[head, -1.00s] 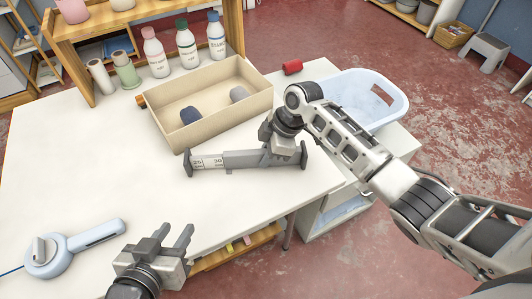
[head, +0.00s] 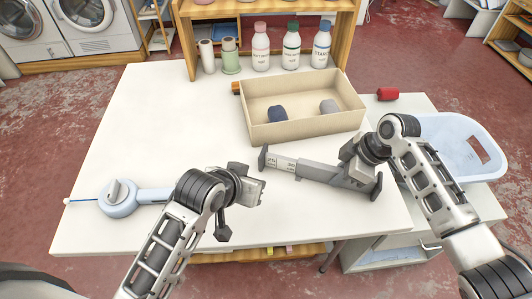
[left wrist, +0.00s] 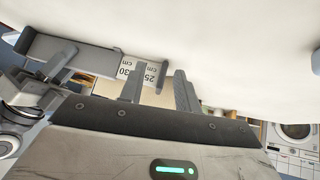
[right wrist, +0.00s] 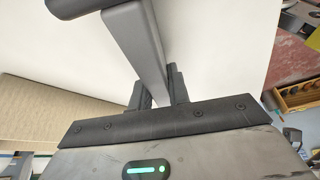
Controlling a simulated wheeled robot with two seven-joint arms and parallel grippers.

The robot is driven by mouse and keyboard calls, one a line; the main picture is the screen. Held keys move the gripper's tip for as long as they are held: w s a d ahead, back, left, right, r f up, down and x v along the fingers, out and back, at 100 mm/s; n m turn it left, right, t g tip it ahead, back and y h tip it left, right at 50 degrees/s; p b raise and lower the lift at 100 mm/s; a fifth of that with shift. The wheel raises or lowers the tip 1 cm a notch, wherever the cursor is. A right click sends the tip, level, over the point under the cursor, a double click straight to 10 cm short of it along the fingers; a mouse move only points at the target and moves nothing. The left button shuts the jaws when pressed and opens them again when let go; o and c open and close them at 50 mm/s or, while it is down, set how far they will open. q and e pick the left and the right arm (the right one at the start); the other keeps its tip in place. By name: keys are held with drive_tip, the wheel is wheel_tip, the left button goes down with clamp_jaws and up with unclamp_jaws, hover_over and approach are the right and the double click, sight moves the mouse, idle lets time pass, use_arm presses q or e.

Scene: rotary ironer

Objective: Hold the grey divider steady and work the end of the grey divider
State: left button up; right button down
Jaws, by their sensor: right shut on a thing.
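The grey divider (head: 318,174) lies on the white table in front of the beige bin, with dark end plates and a scale marked 25 and 30 cm near its left end. My right gripper (head: 357,168) is shut on its bar near the right end. The right wrist view shows the bar (right wrist: 136,45) between the fingers. My left gripper (head: 248,190) is just left of and nearer than the divider's left end, empty. In the left wrist view its fingers (left wrist: 160,88) are apart, with the scale and end plate beyond them; contact cannot be told.
The beige bin (head: 305,128) holds a dark blue and a grey roll. Several bottles and rolls stand behind it. A light blue device (head: 120,198) lies at the left. A red item (head: 388,94) and a blue tub (head: 455,145) are at the right.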

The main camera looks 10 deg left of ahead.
sight(263, 151)
use_arm(q)
drive_tip(key=w+r+g+y, duration=0.2)
drive_tip(key=w+r+g, duration=0.1)
drive_tip(key=w+r, duration=0.4)
drive_tip(key=shift+n, duration=0.5)
drive_tip(key=x, duration=1.1)
drive_tip(key=shift+s+d+f, duration=0.15)
drive_tip(key=shift+s+d, duration=0.05)
drive_tip(key=shift+s, duration=0.1)
clamp_jaws()
